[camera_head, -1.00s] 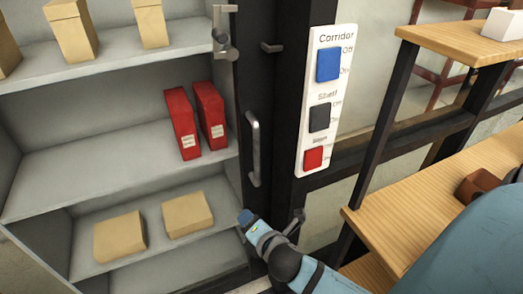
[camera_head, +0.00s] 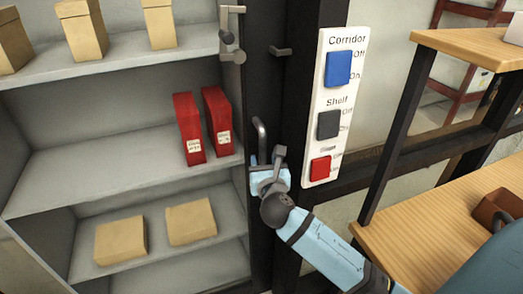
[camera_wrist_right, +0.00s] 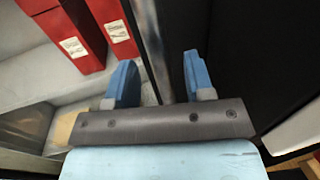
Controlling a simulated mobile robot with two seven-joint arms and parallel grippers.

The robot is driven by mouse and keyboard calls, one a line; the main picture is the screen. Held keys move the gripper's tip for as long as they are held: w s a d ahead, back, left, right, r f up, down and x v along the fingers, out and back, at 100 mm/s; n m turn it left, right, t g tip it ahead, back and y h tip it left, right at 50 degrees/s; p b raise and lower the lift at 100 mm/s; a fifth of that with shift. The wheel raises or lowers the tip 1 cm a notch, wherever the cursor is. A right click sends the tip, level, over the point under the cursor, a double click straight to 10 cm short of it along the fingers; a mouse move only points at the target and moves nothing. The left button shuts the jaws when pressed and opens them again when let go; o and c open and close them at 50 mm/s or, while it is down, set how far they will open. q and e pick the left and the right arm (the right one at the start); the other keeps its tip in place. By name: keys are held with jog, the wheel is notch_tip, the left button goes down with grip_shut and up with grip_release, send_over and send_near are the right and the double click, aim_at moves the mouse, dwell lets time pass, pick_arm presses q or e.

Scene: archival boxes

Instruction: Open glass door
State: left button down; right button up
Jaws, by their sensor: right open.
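The glass door's dark frame (camera_head: 262,235) stands at the right side of the grey cabinet. A vertical grey metal handle (camera_head: 261,132) is fixed on it. My right gripper (camera_head: 266,162) is at the lower part of the handle and covers its lower end. In the right wrist view the right gripper (camera_wrist_right: 158,76) has its two blue fingers apart. The grey handle bar (camera_wrist_right: 158,45) runs between them, with a finger to each side. I cannot tell whether either finger touches it. The glass itself is hard to make out. My left gripper is not in view.
Two red boxes (camera_head: 187,130) and several tan boxes (camera_head: 120,240) sit on the cabinet shelves. A white switch panel (camera_head: 312,168) with blue, black and red buttons is right of the door. A wooden shelf unit (camera_head: 420,215) stands at the right.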

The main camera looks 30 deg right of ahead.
jog(key=x, duration=0.4)
jog(key=shift+w+d, duration=0.15)
jog(key=shift+w, duration=0.25)
grip_shut()
